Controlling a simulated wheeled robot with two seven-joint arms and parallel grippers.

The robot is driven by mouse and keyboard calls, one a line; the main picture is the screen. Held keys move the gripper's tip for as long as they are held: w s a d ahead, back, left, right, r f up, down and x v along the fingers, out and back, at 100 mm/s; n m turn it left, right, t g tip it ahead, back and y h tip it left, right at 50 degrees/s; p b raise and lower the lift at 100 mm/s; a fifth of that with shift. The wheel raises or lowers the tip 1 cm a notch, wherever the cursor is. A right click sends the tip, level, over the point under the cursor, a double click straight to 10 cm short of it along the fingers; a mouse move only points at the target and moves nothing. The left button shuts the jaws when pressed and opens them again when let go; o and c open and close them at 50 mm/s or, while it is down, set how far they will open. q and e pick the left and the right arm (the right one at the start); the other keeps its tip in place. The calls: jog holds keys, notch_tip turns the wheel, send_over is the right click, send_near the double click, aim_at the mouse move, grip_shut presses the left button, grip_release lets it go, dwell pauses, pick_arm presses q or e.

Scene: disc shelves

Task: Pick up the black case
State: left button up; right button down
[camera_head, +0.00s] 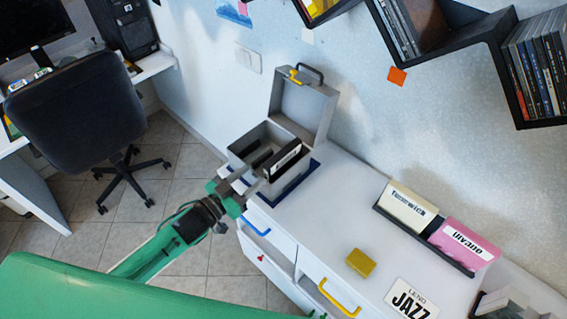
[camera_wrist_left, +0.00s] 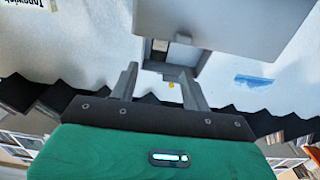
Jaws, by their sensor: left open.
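A black case (camera_head: 286,157) with a white label stands upright in a grey box (camera_head: 240,151) whose lid (camera_head: 304,101) is swung up and open. The box sits on the far left part of the white cabinet top. My left gripper (camera_head: 244,181) is open at the near side of the box, close in front of the black case. In the left wrist view the open fingers (camera_wrist_left: 161,85) point toward the grey box, with nothing seen between them. Whether a finger touches the box, I cannot tell. My right gripper is not in view.
A dark tray (camera_head: 408,226) on the cabinet top holds a cream case (camera_head: 410,203) and a pink case (camera_head: 464,242). A yellow block (camera_head: 361,262) and a JAZZ card (camera_head: 411,302) lie nearer. Black wall shelves (camera_head: 478,44) hang at upper right. A drawer below stands partly open.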

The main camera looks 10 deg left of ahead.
aim_at(277, 157)
pick_arm(q)
jog(key=p+x, duration=0.1)
jog(key=x, duration=0.3)
jog(key=shift+d+r, duration=0.1)
jog(key=shift+d, duration=0.05)
jog(key=shift+w+d, duration=0.25)
jog(key=shift+w, duration=0.2)
jog(key=shift+w+d+p, duration=0.1)
jog(key=shift+w+p, duration=0.1)
jog(key=shift+p, duration=0.1)
jog(key=p+x, duration=0.2)
jog(key=x, duration=0.2)
jog(key=shift+d, duration=0.15)
jog(key=shift+w+d, duration=0.15)
jog(key=shift+w, duration=0.1)
grip_shut()
